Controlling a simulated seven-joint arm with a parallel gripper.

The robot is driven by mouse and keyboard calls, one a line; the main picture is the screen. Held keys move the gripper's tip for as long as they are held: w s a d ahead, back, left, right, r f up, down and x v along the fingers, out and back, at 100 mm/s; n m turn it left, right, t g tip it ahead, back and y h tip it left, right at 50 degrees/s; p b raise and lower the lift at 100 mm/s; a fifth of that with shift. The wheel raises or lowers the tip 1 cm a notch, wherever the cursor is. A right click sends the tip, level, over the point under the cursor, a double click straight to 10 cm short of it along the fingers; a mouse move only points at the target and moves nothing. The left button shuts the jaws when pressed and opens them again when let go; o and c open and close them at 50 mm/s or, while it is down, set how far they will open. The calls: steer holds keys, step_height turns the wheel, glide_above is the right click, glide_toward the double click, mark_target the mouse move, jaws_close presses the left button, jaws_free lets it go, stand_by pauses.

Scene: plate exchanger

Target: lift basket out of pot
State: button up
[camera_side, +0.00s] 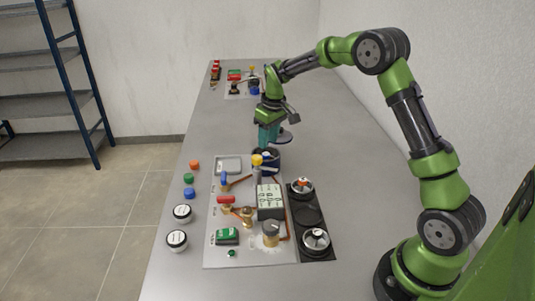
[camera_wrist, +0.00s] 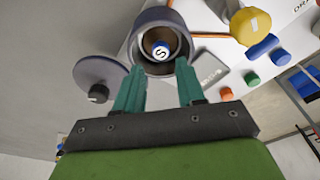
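My gripper (camera_wrist: 158,68) has two teal fingers, spread apart with nothing visible between them. In the side view, my gripper (camera_side: 268,140) points down above a dark blue pot (camera_side: 266,162). In the wrist view, the open pot (camera_wrist: 178,25) lies just beyond the fingertips, its rim partly near them. Inside it is a brownish interior with a round piece marked "S" (camera_wrist: 161,50). I cannot tell a separate basket from the pot's inside. A grey round lid with a black knob (camera_wrist: 98,78) lies beside the pot; it also shows in the side view (camera_side: 286,137).
A yellow knob (camera_wrist: 250,26) stands close beside the pot. The panel (camera_side: 215,250) in front holds pipes, valves and a display box. Orange, green and blue buttons (camera_side: 189,180) and jars line the left edge.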

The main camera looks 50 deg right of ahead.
mark_target(266, 154)
steer(key=f, duration=0.5)
steer(key=shift+w+a+f, duration=0.1)
steer(key=shift+w+f, duration=0.05)
steer(key=shift+w, duration=0.15)
jaws_close()
